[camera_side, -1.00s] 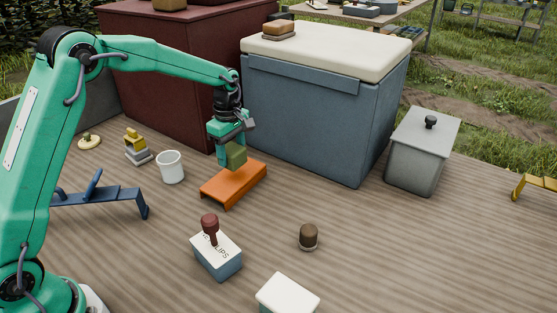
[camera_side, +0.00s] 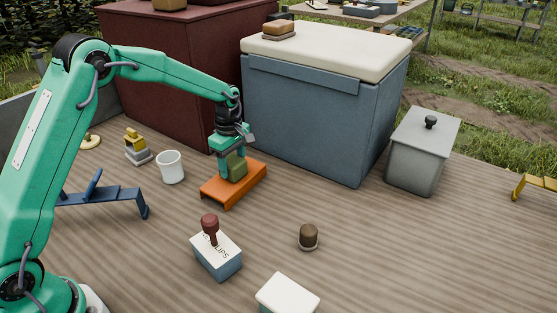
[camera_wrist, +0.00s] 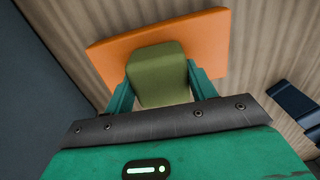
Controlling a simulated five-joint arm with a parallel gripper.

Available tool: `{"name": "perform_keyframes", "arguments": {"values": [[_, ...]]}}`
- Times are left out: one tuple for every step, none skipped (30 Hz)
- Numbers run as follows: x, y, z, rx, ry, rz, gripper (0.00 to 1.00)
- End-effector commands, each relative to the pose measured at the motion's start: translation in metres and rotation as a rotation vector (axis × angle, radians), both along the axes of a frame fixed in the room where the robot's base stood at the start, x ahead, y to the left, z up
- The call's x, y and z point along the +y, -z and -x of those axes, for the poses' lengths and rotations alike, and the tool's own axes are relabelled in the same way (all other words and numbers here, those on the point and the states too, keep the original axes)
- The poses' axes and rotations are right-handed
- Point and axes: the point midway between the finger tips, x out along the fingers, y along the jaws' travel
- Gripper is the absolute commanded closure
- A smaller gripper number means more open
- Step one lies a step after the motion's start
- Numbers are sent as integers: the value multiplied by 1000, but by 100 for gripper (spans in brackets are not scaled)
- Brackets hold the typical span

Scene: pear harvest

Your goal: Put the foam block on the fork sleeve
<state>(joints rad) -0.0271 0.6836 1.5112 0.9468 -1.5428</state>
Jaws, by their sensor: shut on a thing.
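The foam block (camera_side: 237,168) is an olive-green block held between the fingers of my gripper (camera_side: 232,164). In the wrist view the block (camera_wrist: 157,72) shows with a green finger on either side of it. The fork sleeve, which I take to be the low orange piece (camera_side: 253,183), lies on the wooden deck, and in the wrist view its orange top (camera_wrist: 211,42) spreads out beneath the block. The block is at the sleeve's top, over its middle; whether it fully touches I cannot tell.
A white cup (camera_side: 171,167) stands left of the sleeve. A blue-grey cooler (camera_side: 310,115) rises close behind, and a maroon box (camera_side: 165,75) stands back left. A stamp on a labelled box (camera_side: 217,258) is in front.

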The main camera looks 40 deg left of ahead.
Motion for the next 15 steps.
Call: {"name": "perform_keyframes", "arguments": {"values": [[0, 0, 0, 0, 0, 0, 66], [0, 0, 0, 0, 0, 0, 66], [0, 1, 0, 0, 0, 0, 66], [0, 2, 0, 0, 0, 0, 66], [0, 3, 0, 0, 0, 0, 66], [0, 3, 0, 0, 0, 0, 40], [0, 3, 0, 0, 0, 0, 34], [0, 3, 0, 0, 0, 0, 29], [0, 3, 0, 0, 0, 0, 22], [0, 3, 0, 0, 0, 0, 22], [0, 3, 0, 0, 0, 0, 22], [0, 3, 0, 0, 0, 0, 22], [0, 2, 0, 0, 0, 0, 22], [0, 2, 0, 0, 0, 0, 22], [0, 2, 0, 0, 0, 0, 22]]}}
